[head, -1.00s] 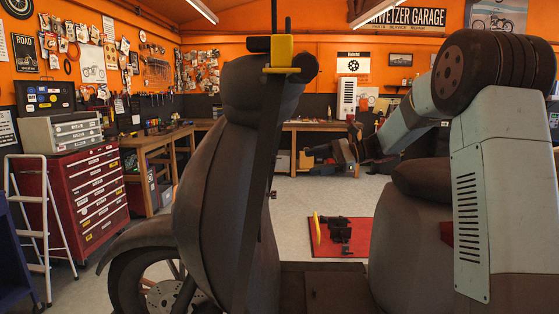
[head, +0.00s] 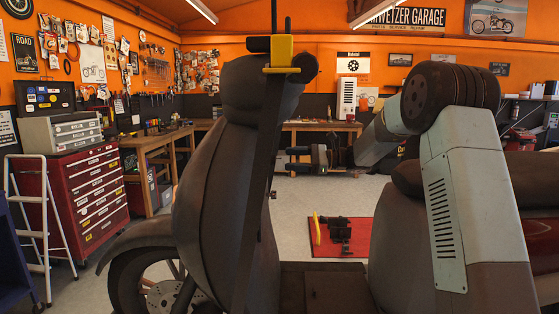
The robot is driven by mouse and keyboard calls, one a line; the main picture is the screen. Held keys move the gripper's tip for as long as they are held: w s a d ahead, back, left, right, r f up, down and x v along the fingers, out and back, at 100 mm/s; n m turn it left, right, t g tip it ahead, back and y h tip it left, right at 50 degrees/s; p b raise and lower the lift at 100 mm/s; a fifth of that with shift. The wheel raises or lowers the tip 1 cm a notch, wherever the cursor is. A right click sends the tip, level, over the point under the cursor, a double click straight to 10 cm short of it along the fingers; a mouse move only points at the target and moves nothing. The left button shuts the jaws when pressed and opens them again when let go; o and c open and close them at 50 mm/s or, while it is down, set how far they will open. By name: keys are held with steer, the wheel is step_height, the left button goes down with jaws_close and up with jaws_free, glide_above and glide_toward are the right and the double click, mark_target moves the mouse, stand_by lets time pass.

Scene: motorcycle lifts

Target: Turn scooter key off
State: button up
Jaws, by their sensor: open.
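The scooter (head: 215,190) stands in front of me, with its front shield, front wheel and seat in view. A yellow bracket-like part (head: 283,52) sits at the top of its steering column beside a dark handlebar end; I cannot tell whether it is the key or its holder. No distinct key shape shows. My gripper (head: 291,159) is open and empty, pointing left. It shows to the right of the column and lower in the picture than the yellow part. It does not appear to touch the scooter.
The scooter's seat (head: 405,225) is at right, below my arm. A red mat (head: 365,238) with dark and yellow parts lies on the floor. A red tool cabinet (head: 88,195), a white stepladder (head: 38,215) and wooden workbenches (head: 150,145) stand around. Floor between is clear.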

mark_target(272, 160)
steer(key=a, duration=0.5)
steer(key=shift+w+a, duration=0.1)
steer(key=shift+a, duration=0.2)
